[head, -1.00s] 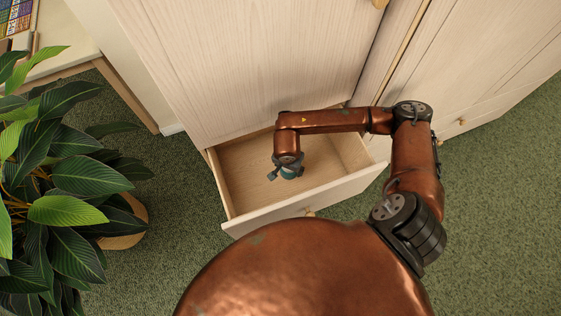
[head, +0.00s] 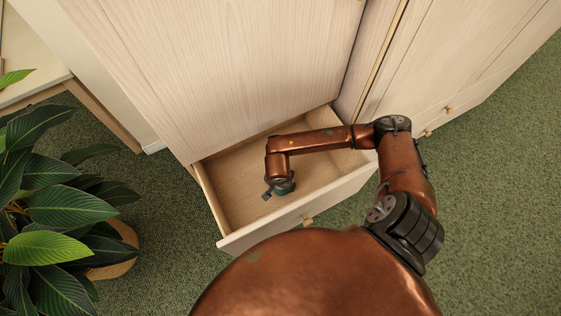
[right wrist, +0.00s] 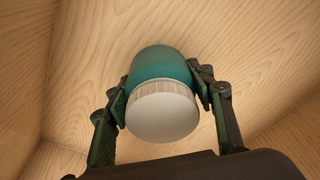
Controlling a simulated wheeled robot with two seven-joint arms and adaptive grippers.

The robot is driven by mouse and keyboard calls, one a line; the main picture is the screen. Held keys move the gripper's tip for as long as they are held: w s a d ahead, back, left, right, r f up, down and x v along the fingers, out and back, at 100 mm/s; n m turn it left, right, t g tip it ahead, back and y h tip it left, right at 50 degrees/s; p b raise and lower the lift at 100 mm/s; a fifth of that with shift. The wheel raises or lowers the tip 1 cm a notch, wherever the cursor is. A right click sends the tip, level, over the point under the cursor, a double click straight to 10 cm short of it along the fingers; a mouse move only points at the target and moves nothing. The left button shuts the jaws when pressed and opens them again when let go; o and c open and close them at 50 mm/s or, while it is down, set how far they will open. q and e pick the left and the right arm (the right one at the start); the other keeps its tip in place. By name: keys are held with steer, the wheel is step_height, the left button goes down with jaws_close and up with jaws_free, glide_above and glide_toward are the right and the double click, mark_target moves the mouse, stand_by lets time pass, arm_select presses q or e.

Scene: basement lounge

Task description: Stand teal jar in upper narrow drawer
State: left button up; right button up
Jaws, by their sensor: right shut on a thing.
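The teal jar (right wrist: 160,64) has a white ribbed lid and sits between the two fingers of my right gripper (right wrist: 163,90) in the right wrist view. The fingers are shut on its sides. I cannot tell whether the jar's base touches the drawer floor. The drawer is pulled out of the pale wood cabinet and otherwise looks empty. My left gripper is not in view.
The pale cabinet front (head: 225,70) rises behind the drawer. A leafy plant (head: 70,200) in a tan pot stands on the green carpet at the left, near a table (head: 35,75). More cabinet doors (head: 470,60) stand at the right. Carpet is clear beyond the arm.

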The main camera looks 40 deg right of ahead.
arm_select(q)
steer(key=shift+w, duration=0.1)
arm_select(e)
steer(key=shift+f, duration=0.15)
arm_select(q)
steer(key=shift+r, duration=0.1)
arm_select(e)
steer(key=o, duration=1.2)
steer(key=shift+r, duration=0.3)
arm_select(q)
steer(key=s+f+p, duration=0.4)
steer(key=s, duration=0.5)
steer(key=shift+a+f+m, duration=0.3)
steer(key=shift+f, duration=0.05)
arm_select(e)
steer(key=r, duration=0.4)
steer(key=a+r, duration=0.1)
steer(key=r, duration=0.2)
steer(key=s+r, duration=0.1)
steer(key=r, duration=0.3)
steer(key=shift+a+r, duration=0.25)
steer(key=shift+r, duration=0.05)
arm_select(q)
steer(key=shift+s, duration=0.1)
